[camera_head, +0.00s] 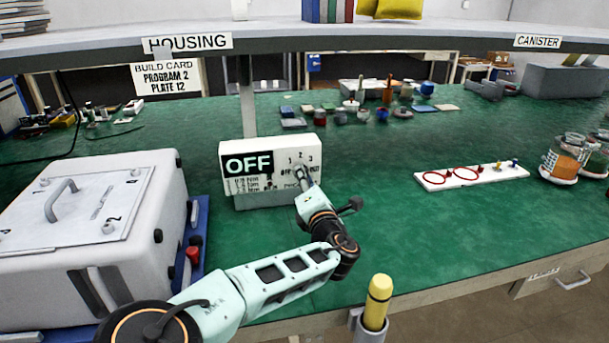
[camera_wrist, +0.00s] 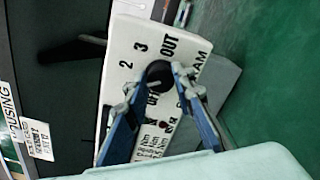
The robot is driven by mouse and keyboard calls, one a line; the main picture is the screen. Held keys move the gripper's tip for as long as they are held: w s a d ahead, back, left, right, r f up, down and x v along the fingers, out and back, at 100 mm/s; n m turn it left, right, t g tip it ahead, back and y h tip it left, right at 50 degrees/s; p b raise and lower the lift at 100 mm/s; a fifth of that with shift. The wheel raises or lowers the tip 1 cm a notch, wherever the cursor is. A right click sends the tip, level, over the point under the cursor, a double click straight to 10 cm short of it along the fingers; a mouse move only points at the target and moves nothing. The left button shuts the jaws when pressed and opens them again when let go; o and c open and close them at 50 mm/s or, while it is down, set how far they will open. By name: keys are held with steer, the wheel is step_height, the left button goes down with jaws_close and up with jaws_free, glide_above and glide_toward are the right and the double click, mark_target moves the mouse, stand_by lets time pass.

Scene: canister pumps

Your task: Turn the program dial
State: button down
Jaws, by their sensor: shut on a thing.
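The white control box (camera_head: 273,165) stands on the green bench in the head view, with a black display reading OFF. Its face carries the numbers 1, 2 and 3 and lines of small print. The program dial (camera_wrist: 160,75) is a dark round knob in the wrist view, beside the 3 and the word OUT. My gripper (camera_wrist: 160,85) has its two blue fingers on either side of the dial, shut on it. In the head view my gripper (camera_head: 303,178) is at the right part of the box face and hides most of the dial.
A build card (camera_head: 165,78) reads PROGRAM 2, PLATE 12. A large white housing (camera_head: 90,230) stands at the left on a blue base. A white strip with red rings (camera_head: 471,176) and jars (camera_head: 565,158) lie to the right. The green bench between box and strip is clear.

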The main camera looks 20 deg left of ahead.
steer(key=m, duration=0.6)
stand_by(0.5)
steer(key=c, duration=1.6)
jaws_free()
